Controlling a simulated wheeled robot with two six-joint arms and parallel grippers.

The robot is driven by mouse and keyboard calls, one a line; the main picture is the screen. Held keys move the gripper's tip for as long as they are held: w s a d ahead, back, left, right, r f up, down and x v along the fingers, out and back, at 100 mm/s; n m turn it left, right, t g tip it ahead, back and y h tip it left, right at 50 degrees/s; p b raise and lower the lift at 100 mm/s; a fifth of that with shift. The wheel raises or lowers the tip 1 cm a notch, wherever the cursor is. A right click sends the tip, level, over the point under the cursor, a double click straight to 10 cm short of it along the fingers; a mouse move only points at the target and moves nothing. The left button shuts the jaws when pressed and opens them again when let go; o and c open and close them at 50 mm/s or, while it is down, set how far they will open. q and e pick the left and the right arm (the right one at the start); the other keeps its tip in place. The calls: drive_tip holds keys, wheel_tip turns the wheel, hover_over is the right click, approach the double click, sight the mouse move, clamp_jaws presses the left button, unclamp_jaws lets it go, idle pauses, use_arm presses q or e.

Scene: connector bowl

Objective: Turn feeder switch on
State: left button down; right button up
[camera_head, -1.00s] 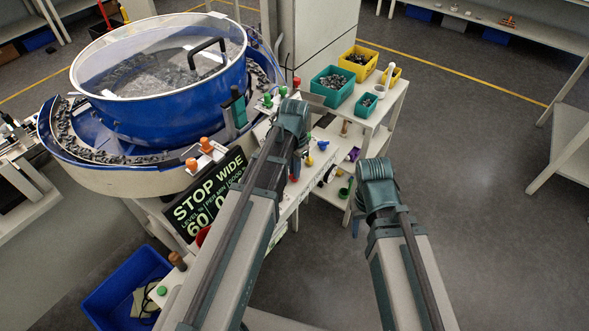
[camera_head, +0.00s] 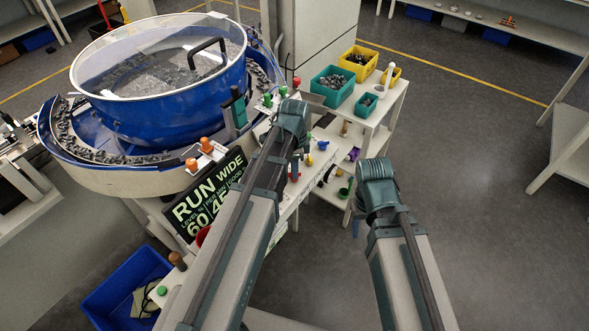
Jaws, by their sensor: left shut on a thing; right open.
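The blue bowl feeder (camera_head: 150,135) stands at the left with a clear lid. Its display panel (camera_head: 205,195) reads RUN WIDE. My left arm reaches over the white bench. Its gripper (camera_head: 296,163) points down beyond the wrist, mostly hidden by my own arm. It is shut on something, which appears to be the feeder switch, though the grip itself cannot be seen. My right gripper (camera_head: 356,227) is open and empty, over the floor to the right of the bench.
A white side table holds a teal bin (camera_head: 333,86), a yellow bin (camera_head: 360,60) and a small teal bin (camera_head: 367,104) of parts. Orange knobs (camera_head: 206,145) stand by the bowl. A blue crate (camera_head: 105,295) lies at lower left. The floor at right is clear.

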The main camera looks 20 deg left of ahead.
idle(0.4)
use_arm(q)
drive_tip(key=c, duration=0.9)
unclamp_jaws()
wheel_tip(320, 180, up, 14)
drive_tip(key=p, duration=1.4)
drive_tip(key=shift+f, duration=0.1)
drive_tip(key=s+d+f+n+b, duration=0.1)
drive_tip(key=s+d+n, duration=0.2)
drive_tip(key=s, duration=0.2)
drive_tip(key=s+d+f+n+b, duration=0.2)
drive_tip(key=s+d+n, duration=0.1)
drive_tip(key=s+d, duration=0.1)
drive_tip(key=s+d+f+n+y+b, duration=0.1)
drive_tip(key=s+d+f+n+b, duration=0.1)
drive_tip(key=s, duration=0.4)
drive_tip(key=shift+d+f+n, duration=0.1)
drive_tip(key=shift+d+n, duration=0.6)
drive_tip(key=shift+d, duration=0.35)
